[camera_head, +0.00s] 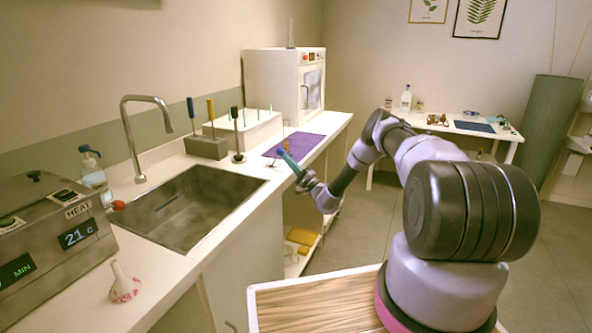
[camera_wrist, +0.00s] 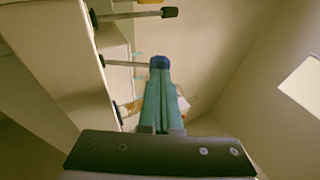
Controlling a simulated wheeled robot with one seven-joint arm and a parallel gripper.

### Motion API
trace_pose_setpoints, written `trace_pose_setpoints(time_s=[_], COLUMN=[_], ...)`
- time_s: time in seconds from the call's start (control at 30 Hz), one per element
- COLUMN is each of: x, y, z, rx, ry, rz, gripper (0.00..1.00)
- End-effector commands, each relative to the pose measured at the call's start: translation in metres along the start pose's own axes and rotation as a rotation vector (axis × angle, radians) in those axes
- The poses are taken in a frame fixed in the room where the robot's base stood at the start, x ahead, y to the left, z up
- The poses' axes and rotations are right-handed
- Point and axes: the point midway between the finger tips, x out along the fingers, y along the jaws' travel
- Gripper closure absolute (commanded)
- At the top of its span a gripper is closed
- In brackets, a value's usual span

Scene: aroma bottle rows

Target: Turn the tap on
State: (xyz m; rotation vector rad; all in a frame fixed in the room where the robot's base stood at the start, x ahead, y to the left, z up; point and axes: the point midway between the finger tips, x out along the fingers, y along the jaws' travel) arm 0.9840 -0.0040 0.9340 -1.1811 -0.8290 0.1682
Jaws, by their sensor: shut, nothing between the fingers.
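The tap (camera_head: 129,135) is a tall curved metal spout at the back left of the sink (camera_head: 180,215) in the head view. No water shows coming from it. A small red knob (camera_head: 118,205) sits at the sink's left edge near the tap; whether it is the tap's handle I cannot tell. My gripper (camera_head: 281,153) has teal fingers with blue tips. It is shut and empty, above the counter's front edge to the right of the sink, well apart from the tap. It also shows in the wrist view (camera_wrist: 160,64), with the fingers together. The tap is not in the wrist view.
A soap bottle (camera_head: 92,172) stands left of the tap. Upright tools in a grey block (camera_head: 206,147) and a purple mat (camera_head: 300,145) lie right of the sink.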

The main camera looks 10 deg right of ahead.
Motion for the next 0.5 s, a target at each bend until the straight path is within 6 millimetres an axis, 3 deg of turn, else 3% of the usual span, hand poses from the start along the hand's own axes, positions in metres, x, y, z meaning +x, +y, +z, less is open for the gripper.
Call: trace_pose_setpoints(time_s=[0.5], x=[0.0087], y=[-0.0002], z=[-0.0003], rx=[-0.001], ry=[0.000], rz=[0.002], gripper=[1.00])
